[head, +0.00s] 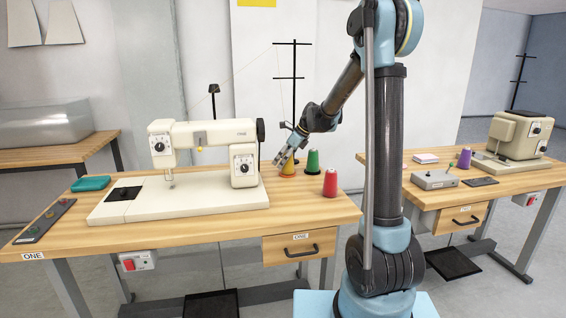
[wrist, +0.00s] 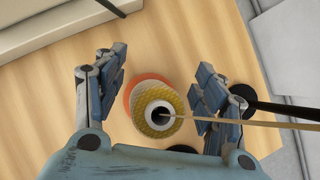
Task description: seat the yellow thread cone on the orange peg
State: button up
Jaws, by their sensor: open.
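The yellow thread cone (head: 289,168) stands upright near the right end of the sewing machine. In the wrist view the cone (wrist: 140,104) is seen from above, with its pale top and dark hole facing the camera. The orange peg's round base (wrist: 150,80) shows under the cone's far side; the peg itself is hidden. The cone appears to stand over this base; I cannot tell how fully it sits. My gripper (wrist: 158,82) is open, with one finger on each side of the cone and gaps between. In the head view my gripper (head: 281,158) is at the cone's top.
A green cone (head: 313,162) and a red cone (head: 330,184) stand to the right. The cream sewing machine (head: 215,160) is on the left. A thin black thread stand (head: 294,85) rises behind. A pale strand (wrist: 250,126) crosses the right finger in the wrist view.

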jog(key=v, duration=1.1)
jog(key=shift+d+r, duration=0.15)
jog(key=shift+r, duration=0.2)
